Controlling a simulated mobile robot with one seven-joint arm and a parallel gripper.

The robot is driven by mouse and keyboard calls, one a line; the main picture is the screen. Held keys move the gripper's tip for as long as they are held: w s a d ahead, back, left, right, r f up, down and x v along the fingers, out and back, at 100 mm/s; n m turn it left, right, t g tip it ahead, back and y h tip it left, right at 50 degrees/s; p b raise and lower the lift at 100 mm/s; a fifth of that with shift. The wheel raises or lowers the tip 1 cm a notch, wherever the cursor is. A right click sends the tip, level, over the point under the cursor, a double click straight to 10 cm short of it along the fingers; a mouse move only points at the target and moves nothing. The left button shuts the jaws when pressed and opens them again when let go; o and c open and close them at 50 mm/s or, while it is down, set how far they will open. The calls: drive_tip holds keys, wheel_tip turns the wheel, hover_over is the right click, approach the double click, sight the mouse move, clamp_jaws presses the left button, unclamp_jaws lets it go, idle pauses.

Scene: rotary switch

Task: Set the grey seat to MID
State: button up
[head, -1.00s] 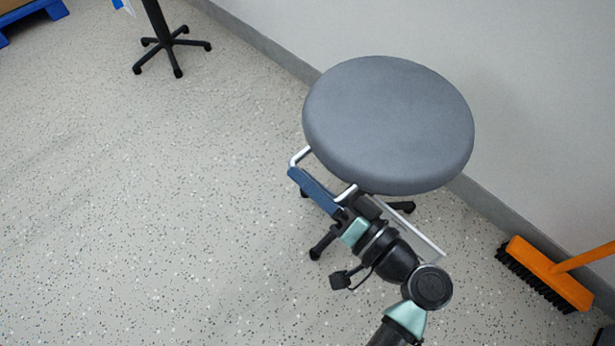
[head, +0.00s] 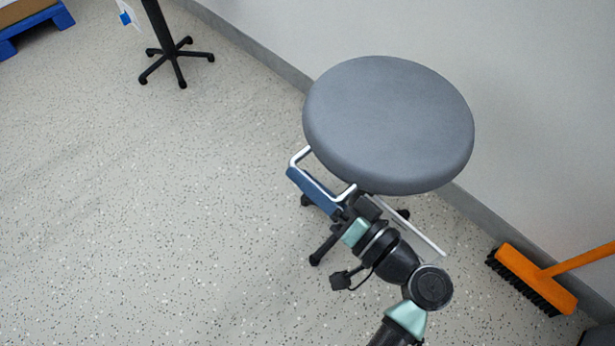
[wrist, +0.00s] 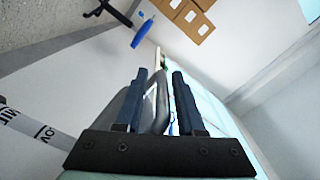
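The grey seat (head: 388,125) is a round, thick cushion above a stool base, right of centre in the head view. A bent silver handle (head: 300,154) sticks out at its lower left edge. My gripper (head: 312,188) lies along this handle, its dark blue fingers over the outer bar. A white strip with black letters (wrist: 35,128) is at the left of the wrist view, only partly readable. The seat hides most of the stool's column.
An orange broom head (head: 535,278) lies at the lower right by the wall. A black five-legged stand (head: 177,55) and a blue pallet (head: 50,20) are at the upper left. A silver rod (head: 415,230) runs beside my wrist. The floor at left is clear.

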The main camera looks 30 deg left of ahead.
drive_tip(key=shift+o, duration=0.3)
drive_tip(key=shift+s+d, duration=0.1)
drive_tip(key=shift+d, duration=0.2)
drive_tip(key=p+v, duration=0.4)
drive_tip(key=v, duration=0.8)
drive_tip(key=shift+d, duration=0.15)
drive_tip(key=shift+s, duration=0.1)
